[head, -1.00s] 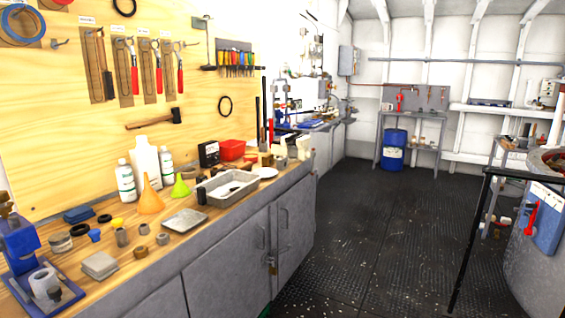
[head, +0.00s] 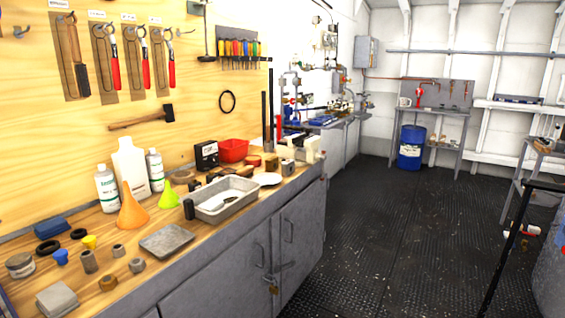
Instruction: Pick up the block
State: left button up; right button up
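Neither of my grippers is in view. Several block-like things lie on the wooden-topped bench (head: 225,231), and I cannot tell which one is the task's block. A flat blue block-shaped item (head: 38,227) lies at the bench's left back. A grey squarish piece (head: 57,300) lies at the near left edge. Small brown block-like pieces, one of them a brown piece (head: 271,163), sit near the red bin (head: 233,150).
An orange funnel (head: 132,214), white bottles such as the large one (head: 131,168), and a flat grey plate (head: 167,241) crowd the bench. A dark railing (head: 508,248) stands at right. A blue drum (head: 411,148) stands at the back. The dark floor (head: 395,235) between is clear.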

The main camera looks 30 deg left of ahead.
aim_at(288, 166)
jog(key=i+j+u, duration=0.1)
jog(key=i+u, duration=0.2)
jog(key=i, duration=1.2)
